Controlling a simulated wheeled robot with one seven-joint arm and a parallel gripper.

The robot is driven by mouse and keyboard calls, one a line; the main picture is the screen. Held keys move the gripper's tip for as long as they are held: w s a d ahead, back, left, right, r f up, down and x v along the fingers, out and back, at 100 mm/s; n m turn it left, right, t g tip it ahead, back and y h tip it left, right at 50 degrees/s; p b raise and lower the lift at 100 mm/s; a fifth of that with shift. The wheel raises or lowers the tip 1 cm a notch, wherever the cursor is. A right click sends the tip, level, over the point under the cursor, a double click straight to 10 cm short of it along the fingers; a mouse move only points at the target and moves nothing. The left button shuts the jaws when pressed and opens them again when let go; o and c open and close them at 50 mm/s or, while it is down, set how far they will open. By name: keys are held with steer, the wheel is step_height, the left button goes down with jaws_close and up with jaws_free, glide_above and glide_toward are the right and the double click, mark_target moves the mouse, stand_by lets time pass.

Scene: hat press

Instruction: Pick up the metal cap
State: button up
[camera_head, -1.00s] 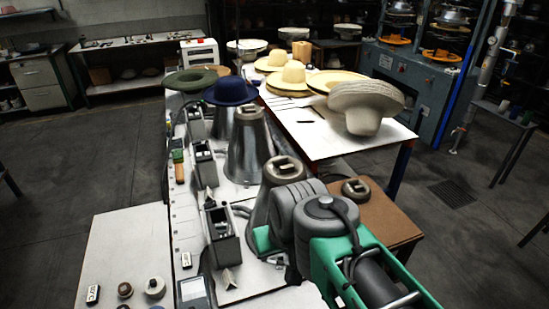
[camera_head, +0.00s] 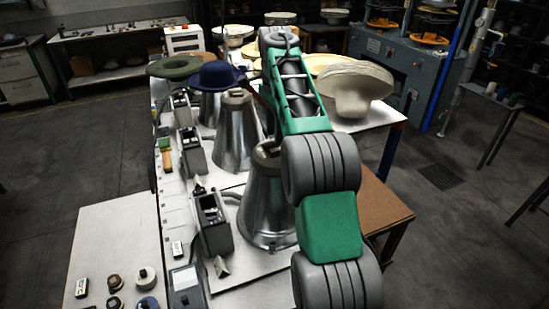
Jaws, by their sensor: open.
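I cannot tell for certain which thing is the metal cap. A tall metal cone (camera_head: 262,212) stands on the long bench, with a round cap-like piece (camera_head: 267,150) on its top, partly behind my arm. A second metal cone (camera_head: 236,135) behind it has a similar piece (camera_head: 236,97) on top. The round metal cap-like piece seen earlier on the brown table (camera_head: 388,210) does not show now; my arm covers part of that table. My arm reaches up and away across the right of the bench. My gripper is not in view.
Small round pieces (camera_head: 143,274) lie on the white table at lower left. A blue hat (camera_head: 218,74), a green hat (camera_head: 175,67) and a pale hat (camera_head: 350,90) are farther back. The floor (camera_head: 470,235) at right is open.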

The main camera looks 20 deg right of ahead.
mark_target(275, 150)
step_height(275, 150, down, 6)
steer(key=shift+s+a+b, duration=0.1)
steer(key=shift+s+b, duration=0.05)
steer(key=shift+b, duration=0.75)
steer(key=shift+r, duration=0.1)
jaws_close()
stand_by(0.5)
steer(key=shift+r, duration=0.2)
